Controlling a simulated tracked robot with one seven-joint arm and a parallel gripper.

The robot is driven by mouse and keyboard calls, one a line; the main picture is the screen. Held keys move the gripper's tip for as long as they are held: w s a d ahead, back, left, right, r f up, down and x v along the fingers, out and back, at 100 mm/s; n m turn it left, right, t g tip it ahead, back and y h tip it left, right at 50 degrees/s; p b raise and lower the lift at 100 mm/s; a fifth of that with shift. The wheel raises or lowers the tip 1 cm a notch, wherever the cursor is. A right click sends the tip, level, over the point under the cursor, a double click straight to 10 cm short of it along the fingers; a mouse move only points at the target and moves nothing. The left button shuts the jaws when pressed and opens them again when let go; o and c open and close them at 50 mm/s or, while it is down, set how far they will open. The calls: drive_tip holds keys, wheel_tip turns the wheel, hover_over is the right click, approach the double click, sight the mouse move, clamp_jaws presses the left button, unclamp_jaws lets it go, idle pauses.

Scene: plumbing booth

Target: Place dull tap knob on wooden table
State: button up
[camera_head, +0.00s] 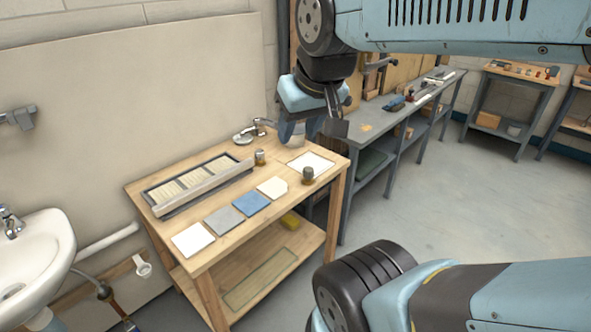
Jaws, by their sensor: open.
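The wooden table (264,222) stands in the middle, against the pale wall panel. Two small grey knob-like pieces with brassy lower parts stand upright on its top. One knob (259,157) is beside the tray's right end, and the other knob (308,174) is at the front edge of a white square near the right corner. I cannot tell which is the dull tap knob. My gripper (314,134) is open, pointing down over the table's back right part. It appears apart from both knobs, and no held object is clear between its fingers.
A slotted tray (190,181) and a row of tiles, including a blue one (251,203), occupy the tabletop. A chrome tap (255,130) lies at the back. A sink (35,255) is at left; a grey workbench (385,127) stands behind at right. Right floor is clear.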

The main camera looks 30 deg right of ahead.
drive_tip(key=o, duration=0.3)
drive_tip(key=shift+w+f, duration=0.15)
drive_tip(key=shift+f, duration=0.2)
drive_tip(key=shift+o, duration=1)
drive_tip(key=w+f+m+g+y, duration=0.5)
drive_tip(key=w+f+m, duration=0.1)
drive_tip(key=f, duration=0.3)
drive_tip(key=shift+w+a+y, duration=0.3)
drive_tip(key=shift+w+a, duration=0.1)
drive_tip(key=shift+w, duration=0.15)
drive_tip(key=m+t, duration=1.6)
drive_tip(key=m, duration=1)
approach(308, 172)
drive_tip(key=shift+y, duration=0.3)
drive_tip(key=shift+w+d+f+x, duration=0.1)
drive_tip(key=shift+d+f+x, duration=0.25)
drive_tip(key=shift+x, duration=1.55)
drive_tip(key=shift+w+d+f+x, duration=0.15)
drive_tip(key=shift+d+f+x, duration=0.15)
drive_tip(key=shift+x, duration=1.55)
drive_tip(key=shift+w+d+f+x, duration=0.1)
drive_tip(key=shift+d+f+x, duration=0.2)
drive_tip(key=shift+x, duration=1.6)
